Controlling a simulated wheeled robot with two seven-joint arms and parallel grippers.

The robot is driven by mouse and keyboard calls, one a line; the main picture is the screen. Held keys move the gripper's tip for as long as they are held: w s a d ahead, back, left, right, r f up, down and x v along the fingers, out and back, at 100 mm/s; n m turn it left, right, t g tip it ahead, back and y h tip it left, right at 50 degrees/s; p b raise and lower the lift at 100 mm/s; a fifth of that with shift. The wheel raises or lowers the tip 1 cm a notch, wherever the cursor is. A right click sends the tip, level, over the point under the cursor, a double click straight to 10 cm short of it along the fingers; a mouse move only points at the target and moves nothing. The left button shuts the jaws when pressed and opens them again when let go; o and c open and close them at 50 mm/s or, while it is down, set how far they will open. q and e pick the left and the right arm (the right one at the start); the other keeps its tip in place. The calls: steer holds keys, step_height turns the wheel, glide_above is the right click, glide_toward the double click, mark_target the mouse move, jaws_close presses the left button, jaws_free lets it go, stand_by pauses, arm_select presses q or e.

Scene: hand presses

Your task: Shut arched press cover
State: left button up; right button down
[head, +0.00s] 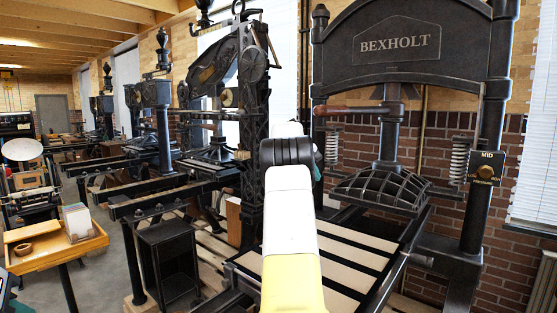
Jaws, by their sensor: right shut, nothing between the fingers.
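The arched press (405,45), black with BEXHOLT on its curved top beam, stands at the right. Its ribbed dark platen (385,188) hangs over a low flat bed with pale panels and dark strips (345,250). I cannot make out a separate cover with certainty; my arm hides part of the bed's left side and far end. My right arm, white and yellow, reaches forward up the middle. My right gripper (288,152) is shut and empty at its far end, left of the platen; its fingertips are mostly hidden.
An ornate black press (245,110) stands close behind my right arm, with more presses further left. A wooden tray (55,245) sits at the lower left. A MID plate with a knob (486,167) is on the arched press's right post.

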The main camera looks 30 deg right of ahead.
steer(key=shift+g+y, duration=0.3)
steer(key=shift+y, duration=0.4)
steer(key=d+f, duration=0.1)
steer(key=f, duration=0.4)
steer(key=w+d+f, duration=0.1)
steer(key=d+f, duration=0.1)
steer(key=f, duration=0.4)
steer(key=d+f, duration=0.1)
steer(key=f, duration=0.5)
steer(key=shift+w+d+f, duration=0.25)
steer(key=shift+w+d, duration=0.05)
steer(key=shift+w, duration=0.05)
steer(key=shift+s+a+f, duration=0.1)
steer(key=shift+s+f, duration=0.05)
steer(key=shift+f, duration=0.75)
steer(key=v, duration=0.6)
steer(key=d+v, duration=0.1)
steer(key=v, duration=0.2)
steer(key=shift+r, duration=0.3)
steer(key=shift+a, duration=0.15)
